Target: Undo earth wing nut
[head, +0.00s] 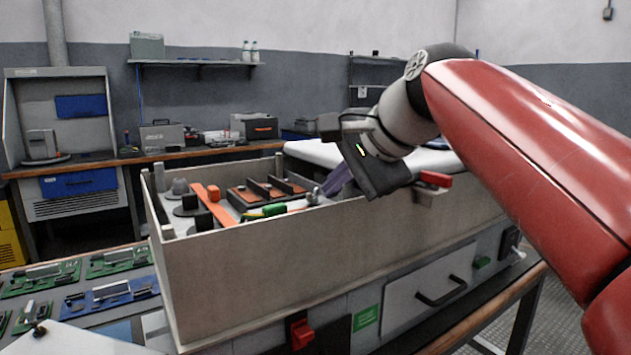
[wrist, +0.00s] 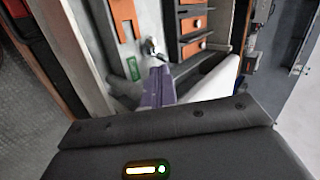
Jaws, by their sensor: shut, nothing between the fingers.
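My gripper (head: 330,189) reaches over the wall into the open beige cabinet (head: 270,258), its purple-grey fingers pointing down and left. In the wrist view the fingers (wrist: 155,66) are shut together and empty. A small silvery metal piece (wrist: 151,45) lies just beyond the fingertips; it may be the earth wing nut, but its wings are not clear. I cannot tell whether the fingertips touch it. In the head view a green-and-yellow piece (head: 274,209), perhaps the earth lead, lies left of my gripper.
Orange bars (head: 213,203) and dark dividers (head: 259,186) stand inside the cabinet, left of the gripper. The cabinet wall is close below my wrist. A red handle (head: 435,179) sits at the right rim. A green label (wrist: 133,68) is beside the fingers.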

